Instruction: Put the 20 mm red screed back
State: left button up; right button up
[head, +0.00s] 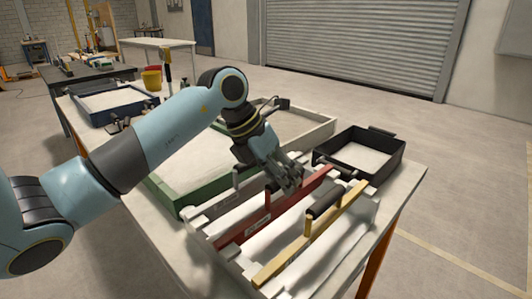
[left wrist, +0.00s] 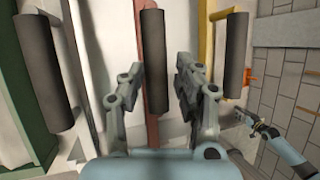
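The red screed (head: 250,227) lies across a white rack (head: 205,238) at the table's front, between a pale slot and the yellow screed. In the left wrist view, its red bar (left wrist: 153,130) carries a dark cylindrical handle (left wrist: 154,60). My left gripper (head: 290,184) is over this handle and hides much of it in the head view. In the left wrist view, its two fingers (left wrist: 158,68) stand apart on either side of the handle, with gaps showing. My right gripper (left wrist: 256,122) shows small at lower right; its finger state is unclear.
The yellow screed (head: 275,268) with a dark handle (head: 323,203) lies to the right. Another dark handle (left wrist: 45,75) is at the left. A green-walled sandbed (head: 165,193) is behind left. A black tray (head: 385,160) stands at back right.

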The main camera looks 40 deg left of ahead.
pick_arm(q)
jog(key=v, duration=1)
jog(key=shift+s, duration=0.1)
